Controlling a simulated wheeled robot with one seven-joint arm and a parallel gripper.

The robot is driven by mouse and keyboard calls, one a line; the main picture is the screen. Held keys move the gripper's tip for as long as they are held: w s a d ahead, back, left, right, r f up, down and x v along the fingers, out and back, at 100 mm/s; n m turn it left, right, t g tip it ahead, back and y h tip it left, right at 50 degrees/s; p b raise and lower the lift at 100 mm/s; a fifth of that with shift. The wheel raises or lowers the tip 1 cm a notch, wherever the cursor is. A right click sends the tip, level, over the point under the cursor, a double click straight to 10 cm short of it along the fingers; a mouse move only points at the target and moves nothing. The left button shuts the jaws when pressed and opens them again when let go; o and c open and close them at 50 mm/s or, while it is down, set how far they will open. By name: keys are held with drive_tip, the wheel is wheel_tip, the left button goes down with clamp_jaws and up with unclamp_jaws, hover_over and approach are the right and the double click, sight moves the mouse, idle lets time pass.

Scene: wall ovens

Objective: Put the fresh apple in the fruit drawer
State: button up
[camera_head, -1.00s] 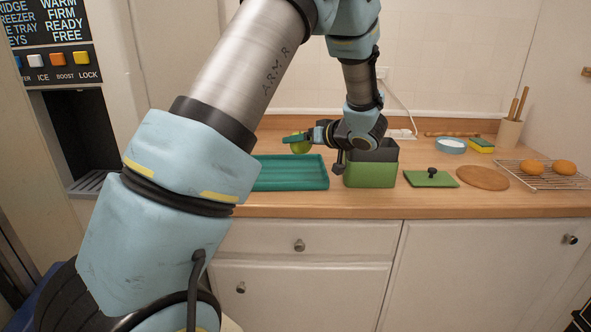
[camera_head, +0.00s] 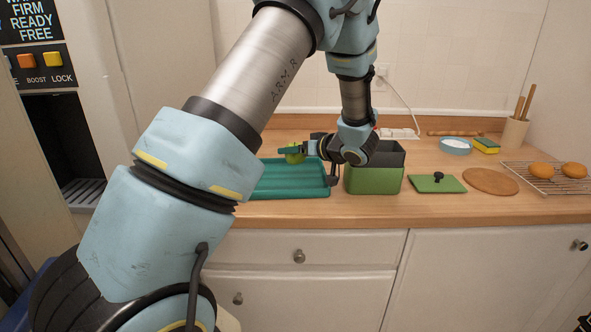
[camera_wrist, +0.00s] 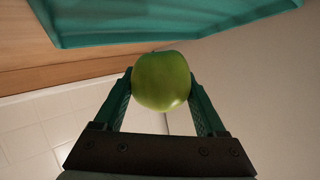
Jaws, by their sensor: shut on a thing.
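The green apple (camera_wrist: 162,81) sits between the two fingers of my gripper (camera_wrist: 160,100) in the wrist view, with a finger against each side. In the head view the apple (camera_head: 294,154) is partly hidden by my gripper (camera_head: 292,151). It is held above the back part of a teal tray (camera_head: 290,192) on the counter. The tray also shows at the top of the wrist view (camera_wrist: 150,30). The fruit drawer cannot be made out in these views.
A green open box (camera_head: 373,181) stands right of the tray, with its lid (camera_head: 437,184) beside it. A round wooden board (camera_head: 491,182) and a rack with two buns (camera_head: 545,178) lie further right. The fridge with a dispenser (camera_head: 70,140) is at the left. White cabinets (camera_head: 310,248) are below the counter.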

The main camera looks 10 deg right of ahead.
sight(296, 179)
drive_tip(key=shift+f+p, duration=0.95)
drive_tip(key=shift+f, duration=1.65)
drive_tip(key=shift+f, duration=0.2)
drive_tip(key=o, duration=1.4)
drive_tip(key=shift+o, duration=0.2)
drive_tip(key=shift+s+f+b, duration=0.1)
drive_tip(key=shift+b, duration=0.5)
drive_tip(key=b+v, duration=0.2)
drive_tip(key=v, duration=0.5)
drive_tip(key=shift+s+d, duration=0.1)
drive_tip(key=shift+d, duration=0.1)
wheel_tip(296, 179, up, 9)
drive_tip(key=b, duration=0.1)
drive_tip(key=shift+f, duration=0.25)
